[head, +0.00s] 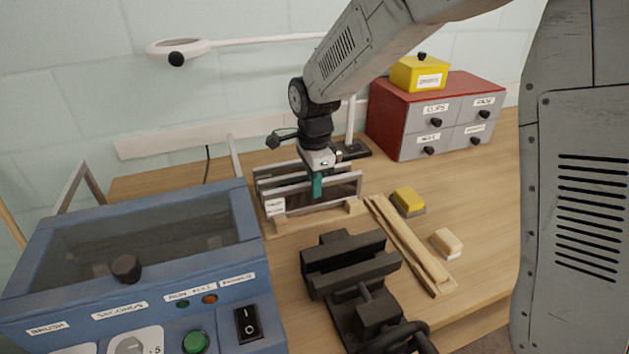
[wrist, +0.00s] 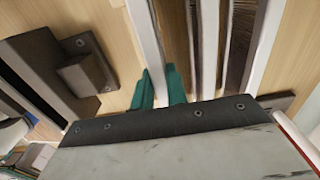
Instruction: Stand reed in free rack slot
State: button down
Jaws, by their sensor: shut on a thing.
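My gripper (head: 317,186) points down over the wooden rack (head: 290,224) in the middle of the table. Its teal fingers are shut on a reed (head: 340,183), a long frame with pale rails and a dark middle. The reed stands upright at the front of the rack; whether it is seated in a slot I cannot tell. Another reed (head: 268,172) stands behind it. In the wrist view the teal fingers (wrist: 158,88) close on the pale rail of the held reed (wrist: 146,40). Several rails and dark reed faces (wrist: 238,40) stand to its right.
A black vise (head: 350,265) stands in front of the rack. A wooden slatted piece (head: 410,243), a yellow block (head: 408,201) and a brush (head: 447,242) lie to the right. A blue machine (head: 130,260) fills the left. A red drawer cabinet (head: 390,100) stands at the back right.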

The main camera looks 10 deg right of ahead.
jog(key=shift+f, duration=0.45)
dwell(0.4)
jog(key=c, duration=1.3)
grip_release()
